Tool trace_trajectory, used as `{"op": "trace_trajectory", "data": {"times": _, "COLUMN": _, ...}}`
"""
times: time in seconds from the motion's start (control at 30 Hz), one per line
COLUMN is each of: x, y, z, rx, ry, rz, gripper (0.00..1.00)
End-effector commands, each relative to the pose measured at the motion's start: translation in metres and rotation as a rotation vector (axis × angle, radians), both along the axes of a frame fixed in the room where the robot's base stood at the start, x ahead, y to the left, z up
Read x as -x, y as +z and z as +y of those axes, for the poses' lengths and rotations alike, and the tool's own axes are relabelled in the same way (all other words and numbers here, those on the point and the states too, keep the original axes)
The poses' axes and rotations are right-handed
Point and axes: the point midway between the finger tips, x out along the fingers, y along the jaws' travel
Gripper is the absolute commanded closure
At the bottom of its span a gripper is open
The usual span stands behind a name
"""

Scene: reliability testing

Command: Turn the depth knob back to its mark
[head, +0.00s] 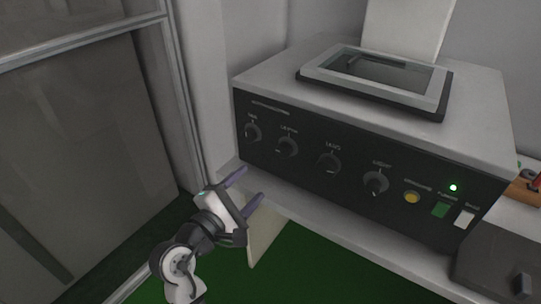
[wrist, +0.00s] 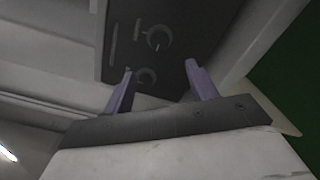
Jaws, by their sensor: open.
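The dark front panel (head: 300,160) of a grey machine carries a row of several round black knobs. From left to right these are a first knob (head: 252,132), a second knob (head: 287,147), a third knob (head: 329,163) and a last knob (head: 375,184). In the wrist view, two knobs show beyond the open fingers (wrist: 158,68): a nearer one (wrist: 146,76) and a farther one (wrist: 159,38).
Right of the knobs are a yellow button (head: 412,197), a lit green lamp (head: 453,187), a green switch (head: 439,210) and a white switch (head: 465,218). A framed window (head: 375,75) tops the machine. A pale ledge (head: 340,228) runs beneath; a dark box (head: 497,262) stands right.

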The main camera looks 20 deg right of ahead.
Motion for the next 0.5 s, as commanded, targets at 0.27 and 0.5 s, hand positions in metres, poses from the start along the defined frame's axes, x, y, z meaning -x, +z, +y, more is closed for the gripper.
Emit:
{"op": "trace_trajectory", "data": {"times": 0.27, "x": -0.026, "y": 0.002, "z": -0.034, "rx": 0.001, "ry": -0.006, "rz": 0.001, "gripper": 0.43}}
{"op": "trace_trajectory", "data": {"times": 0.5, "x": -0.058, "y": 0.002, "z": -0.074, "rx": 0.000, "ry": -0.003, "rz": 0.000, "gripper": 0.43}}
